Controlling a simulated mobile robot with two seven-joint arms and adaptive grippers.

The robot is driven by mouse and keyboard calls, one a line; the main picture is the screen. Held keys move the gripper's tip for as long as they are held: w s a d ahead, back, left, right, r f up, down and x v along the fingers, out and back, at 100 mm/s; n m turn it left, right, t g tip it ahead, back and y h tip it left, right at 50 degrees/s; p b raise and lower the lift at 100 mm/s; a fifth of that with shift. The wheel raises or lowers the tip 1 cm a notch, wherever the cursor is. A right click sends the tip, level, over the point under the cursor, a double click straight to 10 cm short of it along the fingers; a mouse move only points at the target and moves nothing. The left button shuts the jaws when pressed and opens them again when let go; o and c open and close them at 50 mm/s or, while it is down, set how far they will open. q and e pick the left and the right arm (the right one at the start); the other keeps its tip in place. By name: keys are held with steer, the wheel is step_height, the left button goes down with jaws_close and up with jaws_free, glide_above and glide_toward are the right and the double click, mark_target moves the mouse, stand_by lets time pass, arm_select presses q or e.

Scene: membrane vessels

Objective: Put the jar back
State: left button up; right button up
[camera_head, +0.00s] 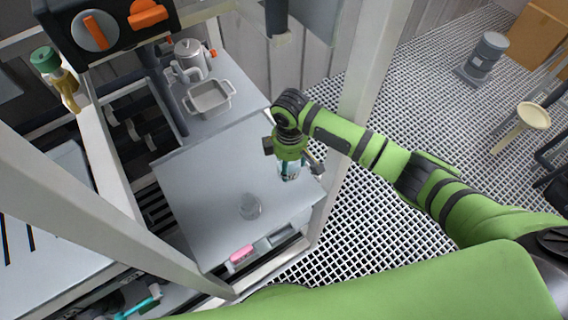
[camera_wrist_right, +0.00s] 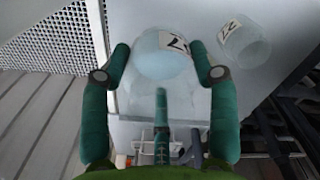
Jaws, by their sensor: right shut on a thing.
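My right gripper (camera_head: 289,168) is over the right part of the grey worktop (camera_head: 195,205), pointing down. It is shut on a clear jar (camera_head: 290,174), which also shows between the green fingers of the right gripper (camera_wrist_right: 160,62) in the wrist view. This held jar (camera_wrist_right: 163,60) has a white label with dark marks. I cannot tell if its base touches the worktop. A second clear jar (camera_head: 251,207) stands on the worktop nearer its front edge; it shows right of the fingers in the wrist view (camera_wrist_right: 246,43), also labelled. My left gripper is not in view.
A grey dish (camera_head: 209,98) and a metal pot (camera_head: 191,60) stand at the back of the counter. A pale post (camera_head: 362,85) rises right of the worktop. A pink item (camera_head: 241,254) lies below its front edge. The worktop's left middle is clear.

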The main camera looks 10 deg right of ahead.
steer(key=shift+a+f+n, duration=0.15)
steer(key=shift+n, duration=0.25)
steer(key=shift+w+f, duration=0.1)
steer(key=shift+f, duration=0.25)
step_height(320, 180, down, 3)
steer(key=shift+r+b, duration=0.2)
steer(key=shift+b, duration=0.15)
step_height(320, 180, down, 3)
steer(key=b, duration=0.3)
steer(key=shift+f+b, duration=0.65)
steer(key=shift+b, duration=0.3)
step_height(320, 180, down, 3)
steer(key=b, duration=0.3)
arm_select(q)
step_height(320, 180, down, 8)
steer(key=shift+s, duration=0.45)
arm_select(e)
steer(key=shift+r, duration=0.15)
